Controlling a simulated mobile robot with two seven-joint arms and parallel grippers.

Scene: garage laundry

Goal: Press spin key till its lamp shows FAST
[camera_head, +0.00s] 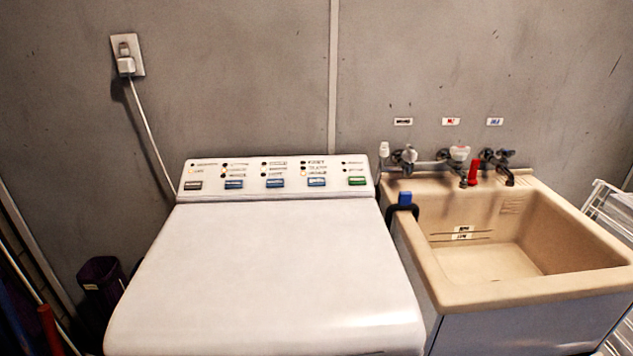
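The white washing machine (270,270) stands at the centre left with its lid closed. Its control panel (377,188) runs along the back edge. A row of keys shows there: a dark key (193,185) at the left, three blue keys (234,184), (275,183), (317,182), and a green key (357,181) at the right. Small columns of lamps sit above the keys; the lowest lamps in some columns look pale or lit. The lettering is too small to read, so I cannot tell which is the spin key or whether FAST is lit. Neither gripper is in view.
A plugged-in outlet (126,55) is on the wall. A dark bin (100,275) stands at left. The machine's lid is clear.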

